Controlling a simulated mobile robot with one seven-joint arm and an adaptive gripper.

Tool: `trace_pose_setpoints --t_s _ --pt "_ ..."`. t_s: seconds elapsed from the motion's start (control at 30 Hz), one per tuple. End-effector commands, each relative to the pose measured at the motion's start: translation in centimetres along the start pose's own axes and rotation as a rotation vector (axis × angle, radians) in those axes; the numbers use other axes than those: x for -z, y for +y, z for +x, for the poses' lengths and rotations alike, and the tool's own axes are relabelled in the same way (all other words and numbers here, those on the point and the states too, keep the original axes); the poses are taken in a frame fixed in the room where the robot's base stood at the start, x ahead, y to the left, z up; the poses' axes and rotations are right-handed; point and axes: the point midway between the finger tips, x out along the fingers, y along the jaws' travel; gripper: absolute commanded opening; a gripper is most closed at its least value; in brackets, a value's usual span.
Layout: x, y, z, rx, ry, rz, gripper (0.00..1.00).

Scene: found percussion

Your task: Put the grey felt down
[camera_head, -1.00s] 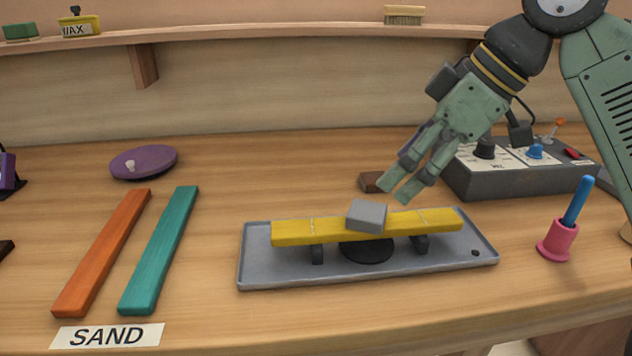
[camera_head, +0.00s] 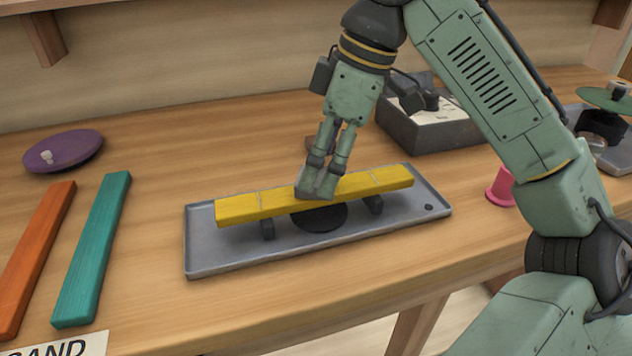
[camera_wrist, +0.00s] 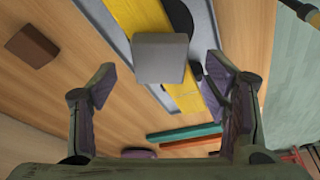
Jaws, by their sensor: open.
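The grey felt (camera_wrist: 160,58) is a small grey block resting on the yellow bar (camera_head: 385,181) near its middle. My gripper (camera_head: 318,188) points down at the middle of the bar.
Orange (camera_head: 35,255) and teal (camera_head: 92,250) bars lie left, above a SAND label (camera_head: 55,347). A purple disc (camera_head: 65,150) lies behind them. A pink holder (camera_head: 500,188) is right.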

Motion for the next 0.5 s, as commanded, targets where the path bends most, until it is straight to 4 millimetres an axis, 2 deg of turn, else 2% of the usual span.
trace_pose_setpoints --t_s 0.03,0.17,0.4,0.5 --pt "0.0 0.0 0.8 0.002 0.002 -0.003 0.69" --pt "0.0 0.0 2.0 0.000 0.002 0.000 0.69" --pt "0.0 0.0 2.1 -0.001 0.001 0.001 0.69" --pt "0.0 0.0 2.1 -0.001 0.001 0.000 0.63"
